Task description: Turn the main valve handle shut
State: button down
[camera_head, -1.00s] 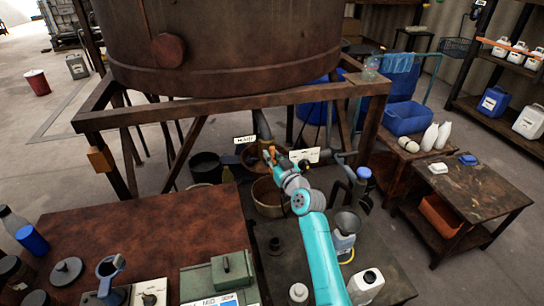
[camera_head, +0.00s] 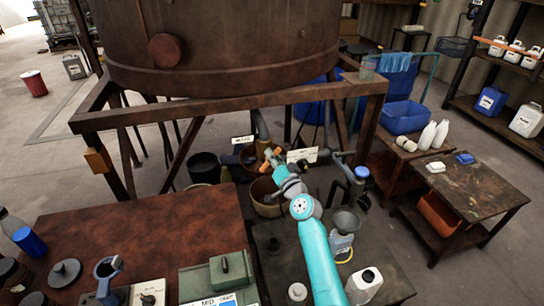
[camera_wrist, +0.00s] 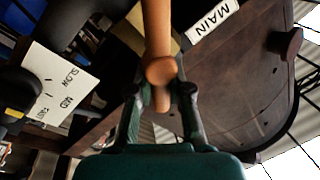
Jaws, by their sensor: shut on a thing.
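The main valve handle is an orange lever with a rounded end (camera_wrist: 160,70). In the wrist view it runs down from the top centre, between my fingers. My gripper (camera_wrist: 160,98) is shut on its rounded end. A white label reading MAIN (camera_wrist: 212,22) is beside the handle. In the head view my gripper (camera_head: 271,159) is at the valve below the big rusty vat (camera_head: 220,45), with bits of orange showing around it. The small MAIN label (camera_head: 242,139) stands just left of it. My fingers and wrist hide part of the handle there.
A white SLOW/MID/FAST sign (camera_wrist: 55,85) is close by, just right of my gripper in the head view. The vat's steel frame (camera_head: 230,110) spans above my arm. A brown bucket (camera_head: 266,197) stands under the valve. A funnel bottle (camera_head: 343,232) is right of my arm.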

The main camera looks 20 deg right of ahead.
jog(key=m, duration=0.3)
jog(key=m+h, duration=0.1)
jog(key=m, duration=0.1)
jog(key=shift+d+f+t, duration=0.25)
jog(key=shift+d+t, duration=0.05)
jog(key=shift+t, duration=0.1)
jog(key=m, duration=0.2)
jog(key=m+h, duration=0.1)
jog(key=m, duration=0.3)
jog(key=shift+d+f+h, duration=0.1)
jog(key=shift+f+h, duration=0.2)
jog(key=shift+f, duration=0.1)
jog(key=shift+f+m, duration=0.15)
jog(key=shift+m, duration=0.55)
jog(key=c, duration=1.1)
grip_release()
jog(key=s, duration=0.4)
jog(key=s+f, duration=0.1)
jog(key=s, duration=0.3)
jog(key=s+f, duration=0.1)
jog(key=s, duration=0.2)
jog(key=shift+s+f, duration=0.15)
jog(key=shift+s, duration=0.25)
